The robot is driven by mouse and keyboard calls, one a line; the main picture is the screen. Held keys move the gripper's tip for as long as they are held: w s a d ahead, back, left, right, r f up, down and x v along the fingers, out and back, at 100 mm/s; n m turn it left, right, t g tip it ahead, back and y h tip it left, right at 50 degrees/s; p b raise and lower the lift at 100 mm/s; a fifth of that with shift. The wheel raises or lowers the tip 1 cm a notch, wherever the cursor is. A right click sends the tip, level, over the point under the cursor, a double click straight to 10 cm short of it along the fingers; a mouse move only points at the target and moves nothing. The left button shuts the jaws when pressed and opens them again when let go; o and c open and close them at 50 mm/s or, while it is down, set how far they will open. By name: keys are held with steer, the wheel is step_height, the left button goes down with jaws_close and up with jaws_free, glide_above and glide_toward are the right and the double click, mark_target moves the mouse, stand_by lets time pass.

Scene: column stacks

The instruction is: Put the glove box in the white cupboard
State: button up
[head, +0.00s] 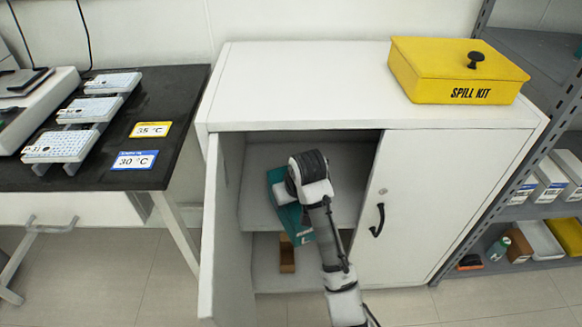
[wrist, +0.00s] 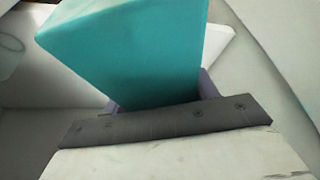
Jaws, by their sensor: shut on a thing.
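The glove box is a teal box (head: 287,214), tilted, in the open left half of the white cupboard (head: 290,82). My arm's end covers part of it in the head view. In the wrist view the teal box (wrist: 140,50) fills the upper middle, right at my gripper (wrist: 158,104), which is shut on it. The fingertips are mostly hidden behind the dark bar of my gripper. The cupboard's left door (head: 213,240) stands open and its right door (head: 425,190) is shut. I cannot tell whether the box touches the inner shelf (head: 258,215).
A brown block (head: 287,255) is in the lower compartment. A yellow spill kit (head: 440,78) sits on the cupboard top. A black bench (head: 175,100) with several racks stands left. A grey shelf unit (head: 520,210) stands right. The open door's edge is left of my arm.

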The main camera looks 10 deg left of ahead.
steer(key=shift+w+a+f, duration=0.55)
steer(key=shift+w+a, duration=1)
steer(key=shift+w, duration=0.75)
steer(key=shift+w+a+f, duration=0.55)
steer(key=shift+w+a, duration=1)
steer(key=shift+w, duration=0.75)
steer(key=shift+w+a+f, duration=0.55)
steer(key=shift+w+a, duration=1)
steer(key=shift+w, duration=0.75)
steer(key=shift+f, duration=0.2)
steer(key=o, duration=1.3)
steer(key=shift+r, duration=0.1)
steer(key=v, duration=0.6)
steer(key=s+d, duration=0.2)
steer(key=s, duration=0.1)
steer(key=s+d, duration=0.2)
steer(key=s, duration=0.1)
steer(key=s+d+f, duration=0.1)
steer(key=s+d, duration=0.1)
steer(key=s, duration=0.1)
steer(key=shift+s+d, duration=0.3)
steer(key=shift+s, duration=0.1)
